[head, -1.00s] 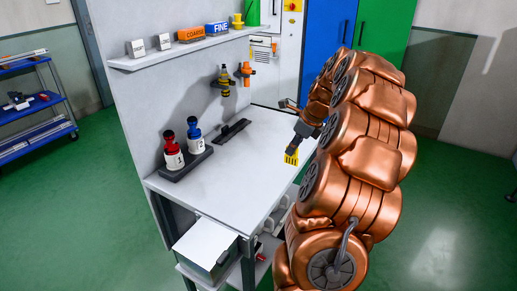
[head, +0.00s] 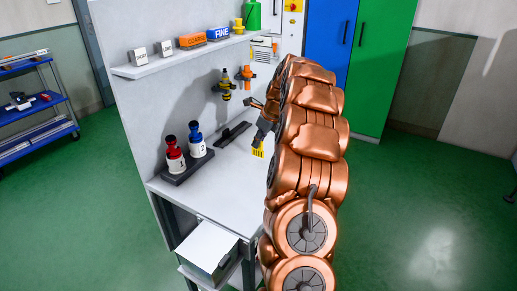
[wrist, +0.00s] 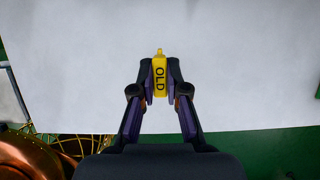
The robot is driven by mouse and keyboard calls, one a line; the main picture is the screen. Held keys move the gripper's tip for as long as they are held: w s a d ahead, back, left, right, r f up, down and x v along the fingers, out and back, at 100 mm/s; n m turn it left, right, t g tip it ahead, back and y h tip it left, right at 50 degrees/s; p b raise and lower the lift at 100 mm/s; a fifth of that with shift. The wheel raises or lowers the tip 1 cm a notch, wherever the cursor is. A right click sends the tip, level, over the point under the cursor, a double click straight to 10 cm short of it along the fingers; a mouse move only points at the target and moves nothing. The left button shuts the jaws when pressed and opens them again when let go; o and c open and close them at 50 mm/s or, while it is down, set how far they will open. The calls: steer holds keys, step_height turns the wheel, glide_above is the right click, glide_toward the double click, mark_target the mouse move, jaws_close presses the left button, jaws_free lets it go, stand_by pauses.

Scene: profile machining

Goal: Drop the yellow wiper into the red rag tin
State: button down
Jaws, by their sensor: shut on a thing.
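The yellow wiper (wrist: 160,77), marked "OLD", sits between the two fingers of my gripper (wrist: 160,84) in the wrist view. The fingers are shut on it from both sides. In the head view my gripper (head: 261,141) holds the wiper (head: 258,150) pointing down above the white bench (head: 235,185), toward its right side. I see no red rag tin that I can identify in either view.
A dark holder with a red-topped bottle (head: 174,155) and a blue-topped bottle (head: 197,141) stands at the bench's left. A black bar (head: 233,134) lies behind. A shelf (head: 185,55) carries orange and blue boxes. A grey box (head: 207,247) stands below the front edge.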

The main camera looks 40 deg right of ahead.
mark_target(258, 149)
steer(key=shift+f+p, duration=0.4)
steer(key=shift+f, duration=1.3)
steer(key=shift+f, duration=0.1)
steer(key=c, duration=1.2)
jaws_free()
steer(key=shift+f, duration=0.1)
steer(key=b+v, duration=0.1)
steer(key=v, duration=1.1)
steer(key=shift+b, duration=0.4)
steer(key=shift+a, duration=0.15)
